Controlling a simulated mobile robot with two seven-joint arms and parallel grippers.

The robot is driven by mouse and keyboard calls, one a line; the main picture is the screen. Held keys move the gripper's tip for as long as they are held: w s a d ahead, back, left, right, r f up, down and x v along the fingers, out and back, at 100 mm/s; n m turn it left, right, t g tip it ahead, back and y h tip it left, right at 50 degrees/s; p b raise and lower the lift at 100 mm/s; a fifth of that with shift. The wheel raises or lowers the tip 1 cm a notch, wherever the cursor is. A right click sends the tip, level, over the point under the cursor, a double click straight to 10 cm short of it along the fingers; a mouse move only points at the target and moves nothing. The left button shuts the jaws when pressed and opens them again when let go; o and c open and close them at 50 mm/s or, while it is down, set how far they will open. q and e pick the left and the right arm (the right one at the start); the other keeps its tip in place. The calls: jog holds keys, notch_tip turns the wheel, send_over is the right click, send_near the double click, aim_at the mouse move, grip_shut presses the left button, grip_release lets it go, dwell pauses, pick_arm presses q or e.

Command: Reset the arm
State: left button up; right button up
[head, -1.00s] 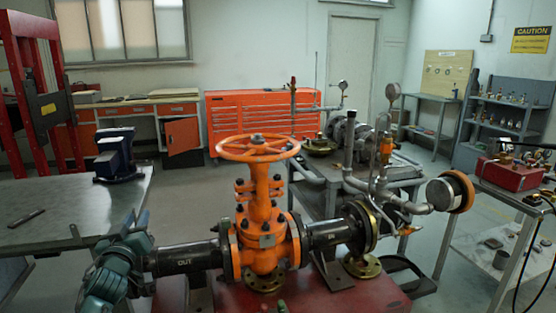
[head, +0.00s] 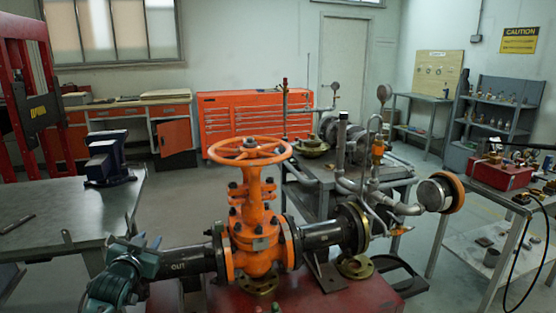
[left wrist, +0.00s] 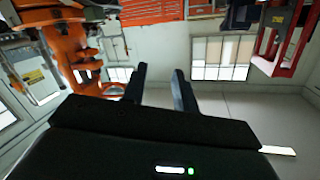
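The orange gate valve (head: 258,225) stands upright with its round handwheel (head: 250,151) on top. Its black pipe (head: 185,262) marked OUT runs left from the body. My left gripper (head: 147,242) is at the lower left of the head view, beside the pipe's left end, with its fingers pointing up. In the left wrist view my left gripper (left wrist: 160,78) has its two dark fingers apart and nothing between them. The orange valve (left wrist: 70,48) shows at the left there, clear of the fingers. My right gripper is not in view.
The valve sits on a red stand (head: 330,300). A grey metal table (head: 60,215) with a blue vise (head: 108,160) is at the left. A pump bench (head: 320,190) stands behind the valve. Open floor (head: 190,200) lies between table and valve.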

pick_arm(q)
jog(key=s+d+f+g+h, duration=0.2)
jog(key=s+d+f, duration=0.4)
jog(key=s+f, duration=0.25)
jog(key=s+d+f+g+h, duration=0.1)
jog(key=s+d+f, duration=0.4)
jog(key=s+f, duration=0.4)
jog(key=s+d+f+g, duration=0.1)
jog(key=s+d, duration=0.2)
jog(key=s, duration=0.6)
jog(key=s+d+f+g+h, duration=0.1)
jog(key=s+d, duration=0.3)
jog(key=s, duration=0.6)
jog(key=shift+s+d+f+g+h, duration=0.2)
jog(key=shift+d+f+g+h, duration=0.15)
jog(key=shift+f, duration=0.25)
